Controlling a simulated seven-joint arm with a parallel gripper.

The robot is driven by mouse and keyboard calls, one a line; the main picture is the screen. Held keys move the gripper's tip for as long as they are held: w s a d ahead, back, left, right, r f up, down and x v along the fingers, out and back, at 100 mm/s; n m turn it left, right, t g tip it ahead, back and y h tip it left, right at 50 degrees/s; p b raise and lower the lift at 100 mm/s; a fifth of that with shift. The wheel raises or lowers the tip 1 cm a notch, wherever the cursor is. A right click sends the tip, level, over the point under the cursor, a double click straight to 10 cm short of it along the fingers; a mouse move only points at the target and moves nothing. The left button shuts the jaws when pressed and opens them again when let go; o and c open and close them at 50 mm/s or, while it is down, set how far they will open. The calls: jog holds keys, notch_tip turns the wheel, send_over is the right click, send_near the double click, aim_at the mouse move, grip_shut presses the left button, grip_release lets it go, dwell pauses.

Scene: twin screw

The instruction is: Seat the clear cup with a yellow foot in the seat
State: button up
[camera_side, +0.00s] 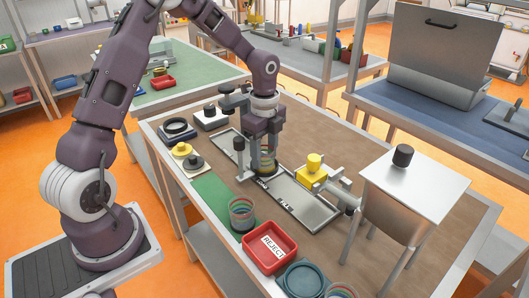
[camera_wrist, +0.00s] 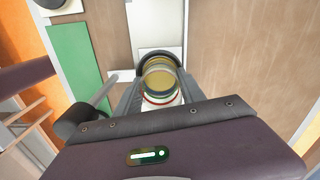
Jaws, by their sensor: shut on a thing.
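My gripper (camera_side: 264,150) points down over the long metal tray (camera_side: 308,207) and is shut on a clear cup (camera_side: 264,166) with coloured bands. In the wrist view the cup (camera_wrist: 160,80) sits between the fingers, showing a yellowish round inside and a red band lower down. A dark ring (camera_wrist: 157,56), apparently the seat, shows just past the cup. In the side view the cup's lower end is close to a dark round part on the tray. I cannot tell whether it touches or is inside it.
A second banded clear cup (camera_side: 242,214) stands on the green mat (camera_side: 211,191). A red REJECT bin (camera_side: 270,247) is in front. A yellow-topped fixture (camera_side: 313,170) stands close right of my gripper, and a white stand (camera_side: 415,183) farther right. Dark round parts lie at the left.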

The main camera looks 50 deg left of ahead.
jog(key=o, duration=2)
jog(key=shift+s, duration=0.1)
notch_tip(320, 180, up, 7)
